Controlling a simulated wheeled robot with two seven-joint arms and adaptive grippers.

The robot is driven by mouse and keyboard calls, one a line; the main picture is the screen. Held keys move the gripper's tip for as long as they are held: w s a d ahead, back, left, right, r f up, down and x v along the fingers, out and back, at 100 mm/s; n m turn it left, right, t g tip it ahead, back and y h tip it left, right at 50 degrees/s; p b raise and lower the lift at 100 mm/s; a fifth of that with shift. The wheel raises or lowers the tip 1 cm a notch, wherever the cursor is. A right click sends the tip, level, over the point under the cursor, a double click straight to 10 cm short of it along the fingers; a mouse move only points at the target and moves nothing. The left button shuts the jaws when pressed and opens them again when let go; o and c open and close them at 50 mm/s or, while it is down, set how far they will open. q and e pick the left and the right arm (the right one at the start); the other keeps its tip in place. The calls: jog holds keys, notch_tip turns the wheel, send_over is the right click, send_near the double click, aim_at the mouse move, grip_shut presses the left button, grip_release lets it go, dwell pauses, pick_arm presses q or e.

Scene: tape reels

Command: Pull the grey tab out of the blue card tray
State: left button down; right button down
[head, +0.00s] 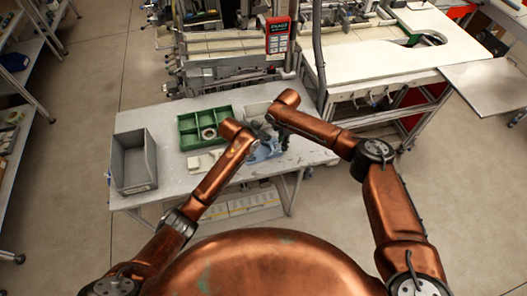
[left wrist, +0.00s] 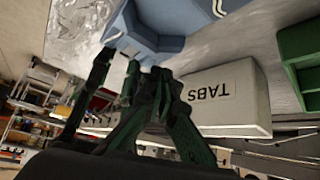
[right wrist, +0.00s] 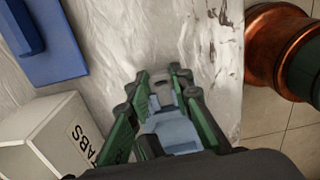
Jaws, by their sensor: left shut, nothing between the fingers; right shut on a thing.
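The blue card tray (left wrist: 150,30) is at the top of the left wrist view, and its light blue body (right wrist: 175,130) shows between the fingers in the right wrist view. My right gripper (right wrist: 156,88) is shut on it. A small grey piece (right wrist: 155,83) shows by the fingertips; I cannot tell whether it is the grey tab. My left gripper (left wrist: 130,78) is shut with nothing between its fingers, close beside the tray. In the head view the tray (head: 265,150) is partly hidden by my arms.
A white box marked TABS (left wrist: 225,95) stands close by. A green divided tray (head: 205,127) holding a reel and a grey bin (head: 134,160) stand to the left on the table (head: 180,195). A dark blue block on a plate (right wrist: 50,40) lies near the right gripper.

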aim_at(266, 151)
pick_arm(q)
jog(key=shift+f, duration=0.95)
jog(key=shift+s+f, duration=0.1)
jog(key=shift+f, duration=0.15)
pick_arm(e)
jog(key=shift+r, duration=0.15)
